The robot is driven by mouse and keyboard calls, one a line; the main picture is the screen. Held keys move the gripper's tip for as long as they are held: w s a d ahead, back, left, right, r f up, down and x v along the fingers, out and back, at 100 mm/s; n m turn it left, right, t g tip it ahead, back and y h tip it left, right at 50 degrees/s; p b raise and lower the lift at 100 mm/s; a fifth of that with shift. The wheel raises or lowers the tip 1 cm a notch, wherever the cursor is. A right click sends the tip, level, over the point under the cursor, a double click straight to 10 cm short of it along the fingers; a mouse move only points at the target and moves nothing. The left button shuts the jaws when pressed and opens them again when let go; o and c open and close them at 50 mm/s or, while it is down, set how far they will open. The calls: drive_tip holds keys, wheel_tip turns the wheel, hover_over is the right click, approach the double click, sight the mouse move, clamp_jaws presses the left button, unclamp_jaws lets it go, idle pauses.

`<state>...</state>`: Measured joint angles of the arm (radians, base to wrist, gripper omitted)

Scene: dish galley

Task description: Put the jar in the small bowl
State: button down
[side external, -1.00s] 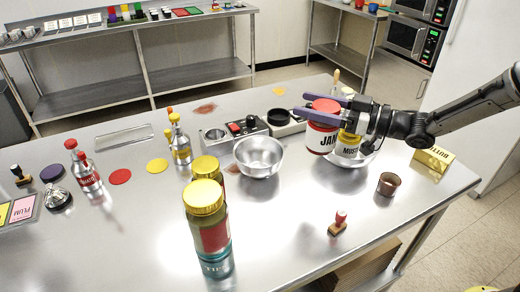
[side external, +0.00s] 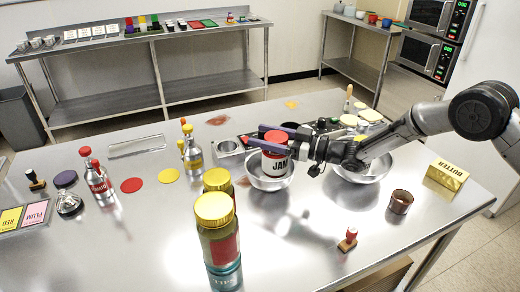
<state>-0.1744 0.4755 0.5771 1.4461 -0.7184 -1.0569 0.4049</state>
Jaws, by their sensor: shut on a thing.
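The jar (side external: 276,166) has a red lid, a white body and a JAM label. It stands upright at the small steel bowl (side external: 270,184), its lower part inside the rim. Whether it touches the bowl's floor cannot be seen. My gripper (side external: 266,138) reaches in from the right and is shut on the jar near its lid. A larger steel bowl (side external: 362,178) stands to the right, under my arm, which hides part of it.
Close left of the bowl are a ribbed container (side external: 228,148) and sauce bottles (side external: 191,155). Tall gold-lidded jars (side external: 215,225) stand in front. A red-handled stamp (side external: 348,242), a brown cup (side external: 400,201) and a butter box (side external: 446,175) are at right.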

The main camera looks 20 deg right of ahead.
drive_tip(key=shift+w+a+f, duration=0.1)
drive_tip(key=shift+w+f, duration=0.2)
drive_tip(key=shift+f, duration=0.5)
drive_tip(key=shift+w+a+f, duration=0.15)
drive_tip(key=shift+w+f, duration=0.1)
drive_tip(key=shift+f, duration=0.55)
drive_tip(key=shift+w+a+f, duration=0.1)
drive_tip(key=shift+w+f, duration=0.2)
drive_tip(key=shift+f, duration=0.5)
drive_tip(key=shift+f, duration=0.1)
unclamp_jaws()
drive_tip(key=shift+f, duration=0.2)
drive_tip(key=shift+r, duration=0.1)
drive_tip(key=v, duration=1.2)
